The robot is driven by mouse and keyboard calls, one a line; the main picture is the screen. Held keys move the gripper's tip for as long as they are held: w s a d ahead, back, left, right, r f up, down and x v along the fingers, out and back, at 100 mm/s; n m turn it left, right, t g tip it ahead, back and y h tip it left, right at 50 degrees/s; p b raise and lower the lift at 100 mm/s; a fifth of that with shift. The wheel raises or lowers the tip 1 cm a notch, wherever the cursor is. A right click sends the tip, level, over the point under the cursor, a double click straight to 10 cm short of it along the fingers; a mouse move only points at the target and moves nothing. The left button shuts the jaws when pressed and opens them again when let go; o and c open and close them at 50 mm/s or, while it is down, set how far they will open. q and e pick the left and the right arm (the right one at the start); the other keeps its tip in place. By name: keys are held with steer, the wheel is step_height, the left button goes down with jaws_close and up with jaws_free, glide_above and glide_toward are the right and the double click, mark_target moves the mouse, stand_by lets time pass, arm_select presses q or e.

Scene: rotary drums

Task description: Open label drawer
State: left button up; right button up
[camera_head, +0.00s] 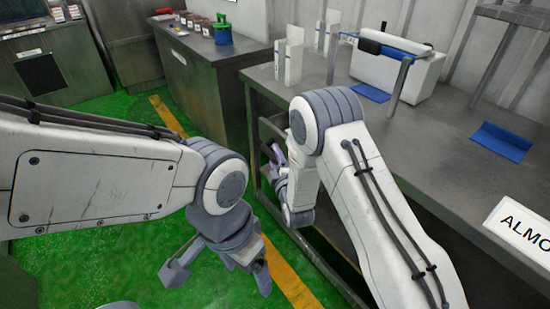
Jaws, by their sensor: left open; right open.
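The label drawer cannot be made out clearly; a dark framed front (269,130) shows under the left end of the grey table (460,175), partly hidden by my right arm. My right gripper (275,168) is open at the table's front side, just below that dark front. My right forearm hides much of it, and I cannot tell whether it touches anything. My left gripper (218,274) is open and empty, pointing down above the green floor, left of the table and apart from it.
A second bench (210,62) at the back holds a green and blue container (223,34) and several jars. The green floor (90,265) is open at left.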

jaws_close()
stand_by(1.3)
